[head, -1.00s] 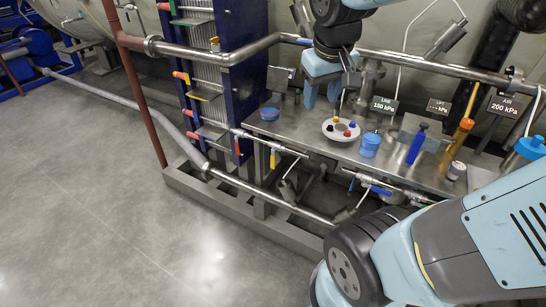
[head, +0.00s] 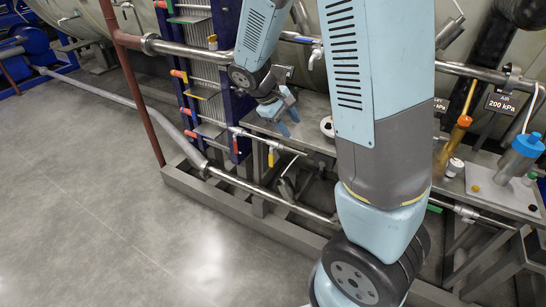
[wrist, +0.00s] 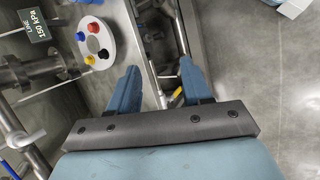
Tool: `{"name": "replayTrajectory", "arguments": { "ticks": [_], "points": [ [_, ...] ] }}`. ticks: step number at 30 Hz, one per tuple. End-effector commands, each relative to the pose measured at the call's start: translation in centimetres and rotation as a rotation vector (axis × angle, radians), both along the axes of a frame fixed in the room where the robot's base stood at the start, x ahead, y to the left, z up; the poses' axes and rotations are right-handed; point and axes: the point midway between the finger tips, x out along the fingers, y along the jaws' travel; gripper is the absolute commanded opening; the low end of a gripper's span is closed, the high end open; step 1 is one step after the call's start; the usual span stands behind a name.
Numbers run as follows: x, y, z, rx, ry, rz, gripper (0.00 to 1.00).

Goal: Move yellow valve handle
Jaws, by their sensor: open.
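The yellow valve handle (head: 271,158) hangs down from a thin steel pipe below the front left edge of the steel bench. My gripper (head: 287,122) is open and empty, above and slightly right of the handle in the head view, over the bench's left end. In the wrist view the yellow handle (wrist: 177,95) shows small between my two open fingers (wrist: 160,70), nearer the right finger. The handle is apart from the fingers as far as I can tell; its distance below them is unclear.
A round white disc (wrist: 97,42) with coloured knobs lies on the bench beside the left finger. A blue-framed plate stack (head: 228,75) stands left of my gripper. Grey floor (head: 90,190) is open at left.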

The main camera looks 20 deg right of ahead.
Motion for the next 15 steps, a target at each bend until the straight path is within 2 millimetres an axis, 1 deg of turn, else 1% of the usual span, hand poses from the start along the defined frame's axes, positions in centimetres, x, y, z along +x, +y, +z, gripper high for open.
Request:
{"name": "replayTrajectory", "arguments": {
  "ticks": [1, 15],
  "points": [
    [0.5, 0.3, -1.2, -0.032, 0.022, 0.025, 0.49],
    [4.7, 2.0, -10.2, -0.331, 0.174, 0.280, 0.49]
  ]
}}
